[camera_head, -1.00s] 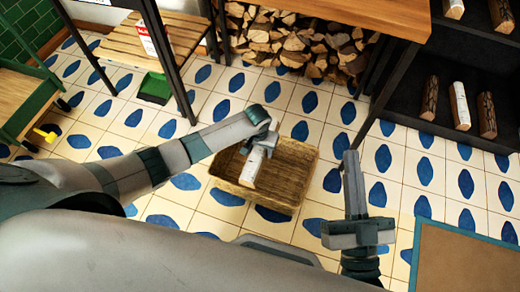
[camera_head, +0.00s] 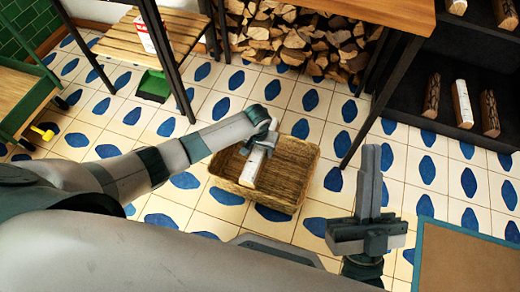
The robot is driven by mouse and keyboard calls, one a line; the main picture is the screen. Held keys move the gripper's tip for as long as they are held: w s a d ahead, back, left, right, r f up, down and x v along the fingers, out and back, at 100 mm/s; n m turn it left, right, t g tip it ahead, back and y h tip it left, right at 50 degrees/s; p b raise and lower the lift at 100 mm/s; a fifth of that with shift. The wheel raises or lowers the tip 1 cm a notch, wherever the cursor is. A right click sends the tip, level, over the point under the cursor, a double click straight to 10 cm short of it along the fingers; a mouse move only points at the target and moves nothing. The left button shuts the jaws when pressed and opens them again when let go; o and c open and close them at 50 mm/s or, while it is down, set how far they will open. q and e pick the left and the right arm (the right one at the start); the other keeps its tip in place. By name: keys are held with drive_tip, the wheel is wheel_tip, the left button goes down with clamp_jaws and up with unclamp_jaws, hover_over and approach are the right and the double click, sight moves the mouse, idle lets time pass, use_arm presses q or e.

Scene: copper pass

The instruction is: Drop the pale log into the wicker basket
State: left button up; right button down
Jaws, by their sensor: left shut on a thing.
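The wicker basket (camera_head: 289,172) stands on the tiled floor in the middle of the head view. My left gripper (camera_head: 262,140) is over the basket's back left part and is shut on a pale log (camera_head: 252,167). The log hangs lengthwise within the basket's outline; I cannot tell whether its lower end touches the bottom. My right gripper (camera_head: 371,165) is to the right of the basket, apart from it and with nothing seen in it. Its fingers are seen nearly edge-on, so its opening is unclear.
A dark shelf at the right holds another pale log (camera_head: 462,104) and brown logs (camera_head: 432,95). A firewood stack (camera_head: 290,38) lies under the wooden table (camera_head: 340,10). A slatted stool (camera_head: 130,45) and green dustpan (camera_head: 154,86) are at back left. A brown mat (camera_head: 465,260) lies front right.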

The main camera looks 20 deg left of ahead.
sight(260, 148)
use_arm(q)
drive_tip(key=o, duration=1.7)
drive_tip(key=shift+r, duration=0.1)
drive_tip(key=shift+r, duration=0.45)
wheel_tip(260, 148, up, 2)
drive_tip(key=shift+s+p, duration=0.15)
drive_tip(key=shift+p, duration=0.6)
drive_tip(key=r, duration=0.2)
drive_tip(key=r+p, duration=0.1)
drive_tip(key=r, duration=0.1)
drive_tip(key=r+p, duration=0.1)
drive_tip(key=r, duration=0.1)
drive_tip(key=shift+s+r, duration=0.15)
drive_tip(key=shift+s, duration=0.25)
wheel_tip(260, 148, up, 8)
drive_tip(key=p, duration=0.2)
drive_tip(key=shift+s+p, duration=0.3)
drive_tip(key=shift+s, duration=0.15)
use_arm(e)
wheel_tip(260, 148, down, 19)
drive_tip(key=w+g+h, duration=0.2)
drive_tip(key=g+h, duration=0.1)
drive_tip(key=g, duration=0.9)
drive_tip(key=shift+w+d+h, duration=0.15)
drive_tip(key=shift+d+h, duration=0.25)
drive_tip(key=shift+d, duration=0.05)
